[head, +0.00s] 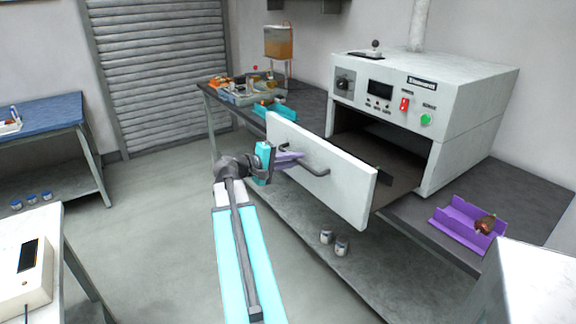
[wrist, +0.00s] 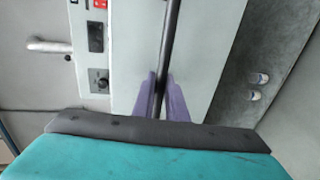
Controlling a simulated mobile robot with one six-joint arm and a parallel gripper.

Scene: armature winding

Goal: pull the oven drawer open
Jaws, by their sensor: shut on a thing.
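The oven (head: 420,120) is a pale grey box with a control panel on the dark bench. Its drawer (head: 345,182) stands out from the oven body, with a white front panel and a dark tray behind it. A dark bar handle (head: 318,166) runs across the drawer front. My gripper (head: 298,159) has purple fingers and is shut on the handle near its left end. In the wrist view the handle (wrist: 171,40) passes between the two purple fingers of my gripper (wrist: 160,98). The inside of the drawer is partly hidden by its front.
A purple cradle (head: 462,228) with a brown part lies on the bench to the right. Several items and a turquoise holder (head: 275,110) sit on the bench to the left. The floor (head: 150,200) at left is clear.

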